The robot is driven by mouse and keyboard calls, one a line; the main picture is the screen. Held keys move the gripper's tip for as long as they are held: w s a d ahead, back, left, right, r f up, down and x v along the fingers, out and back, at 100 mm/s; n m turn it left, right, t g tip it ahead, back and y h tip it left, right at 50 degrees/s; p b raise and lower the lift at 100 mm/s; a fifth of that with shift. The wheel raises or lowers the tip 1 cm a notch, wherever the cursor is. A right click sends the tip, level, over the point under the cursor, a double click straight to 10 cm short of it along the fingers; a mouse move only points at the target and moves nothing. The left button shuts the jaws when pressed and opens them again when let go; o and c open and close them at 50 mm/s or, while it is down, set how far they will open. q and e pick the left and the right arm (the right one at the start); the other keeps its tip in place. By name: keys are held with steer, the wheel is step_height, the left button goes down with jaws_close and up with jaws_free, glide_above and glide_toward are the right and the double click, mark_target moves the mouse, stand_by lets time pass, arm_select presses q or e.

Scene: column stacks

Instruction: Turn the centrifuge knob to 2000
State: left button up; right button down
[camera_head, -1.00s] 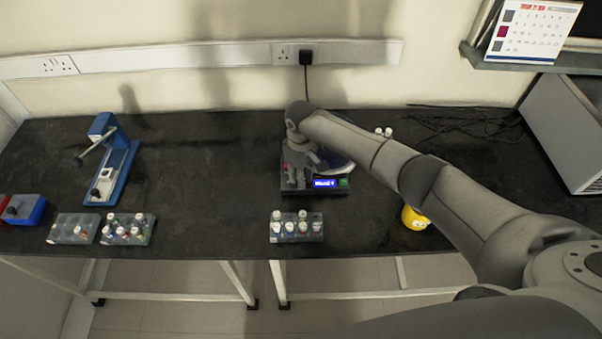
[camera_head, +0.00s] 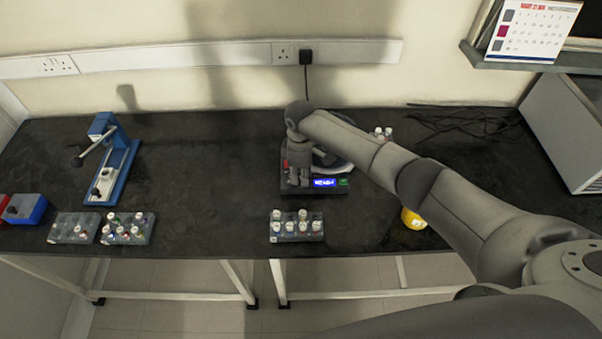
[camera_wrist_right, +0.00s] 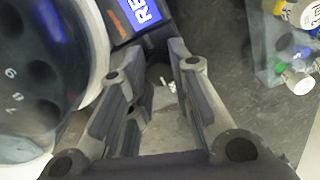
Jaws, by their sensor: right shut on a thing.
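The centrifuge (camera_head: 318,191) is a dark, low device at mid-table with a pale round lid, a lit blue display (camera_head: 324,183) and a small green part beside it. My right gripper (camera_head: 297,181) points down over the left of its front panel, left of the display. In the right wrist view the two fingers (camera_wrist_right: 155,62) stand beside the centrifuge (camera_wrist_right: 45,75) and its blue display (camera_wrist_right: 148,12). The gripper is shut on the knob, which is mostly hidden between the fingers. The setting cannot be read. My left gripper is not in view.
A tube rack (camera_head: 297,231) stands in front of the centrifuge, also at upper right in the wrist view (camera_wrist_right: 266,50). A yellow container (camera_head: 412,219) is near the front edge. A blue device (camera_head: 112,165) and two more racks (camera_head: 127,234) (camera_head: 73,233) stand left. The table between is clear.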

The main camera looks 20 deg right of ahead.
steer(key=c, duration=1.3)
jaws_free()
steer(key=shift+r, duration=0.2)
step_height(320, 180, up, 12)
steer(key=shift+f, duration=0.2)
